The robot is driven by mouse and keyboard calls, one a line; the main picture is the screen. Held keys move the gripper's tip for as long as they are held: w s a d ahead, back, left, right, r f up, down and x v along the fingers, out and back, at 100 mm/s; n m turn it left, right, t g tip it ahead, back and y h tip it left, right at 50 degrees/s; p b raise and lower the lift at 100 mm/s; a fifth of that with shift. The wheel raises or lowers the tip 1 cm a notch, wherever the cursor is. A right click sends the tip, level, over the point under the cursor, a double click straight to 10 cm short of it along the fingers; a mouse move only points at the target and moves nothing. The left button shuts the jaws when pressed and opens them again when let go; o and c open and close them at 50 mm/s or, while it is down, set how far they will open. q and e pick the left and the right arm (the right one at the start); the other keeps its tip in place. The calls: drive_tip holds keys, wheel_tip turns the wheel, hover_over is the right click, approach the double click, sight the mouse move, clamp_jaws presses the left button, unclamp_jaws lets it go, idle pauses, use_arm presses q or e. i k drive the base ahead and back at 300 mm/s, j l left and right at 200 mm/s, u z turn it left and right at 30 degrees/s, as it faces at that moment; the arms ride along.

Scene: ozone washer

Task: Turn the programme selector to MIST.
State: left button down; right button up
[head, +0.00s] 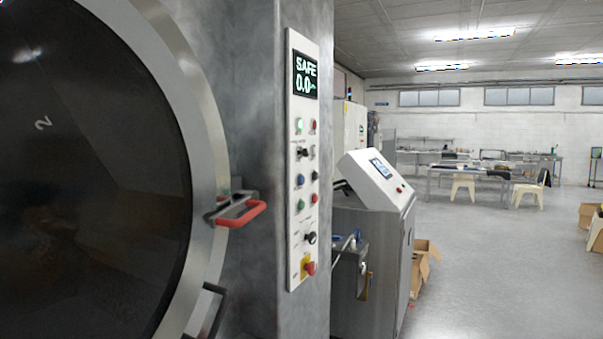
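A white control panel (293,215) stands upright on the grey face of the washer, seen at an angle. Its screen (306,77) reads SAFE and 0.0. Two black knobs show on it: an upper knob (303,152) and a lower knob (310,238). Their labels are too small to read, so I cannot tell which is the programme selector or where it points. Between them are blue, green and red buttons. A red emergency stop (309,268) is at the bottom. Neither of my grippers is in view.
The large round door (205,130) marked 2 fills the left. Its red-gripped handle (240,214) sticks out left of the panel. A grey console (375,220) with a small screen stands right of the panel. Open floor (490,270) lies farther right, with tables behind.

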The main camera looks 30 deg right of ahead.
sight(312, 237)
drive_tip(key=k, duration=1.1)
drive_tip(key=k+u, duration=0.15)
drive_tip(key=u, duration=1.15)
drive_tip(key=l+u, duration=0.1)
drive_tip(key=l, duration=0.3)
drive_tip(key=k+l+u, duration=0.1)
drive_tip(key=l, duration=0.35)
drive_tip(key=k+l, duration=0.1)
drive_tip(key=l, duration=0.45)
drive_tip(key=k+l, duration=0.1)
drive_tip(key=l, duration=0.45)
drive_tip(key=k+l, duration=0.1)
drive_tip(key=l, duration=0.4)
drive_tip(key=k+l, duration=0.1)
drive_tip(key=l, duration=0.45)
drive_tip(key=k+l, duration=0.1)
drive_tip(key=l, duration=0.45)
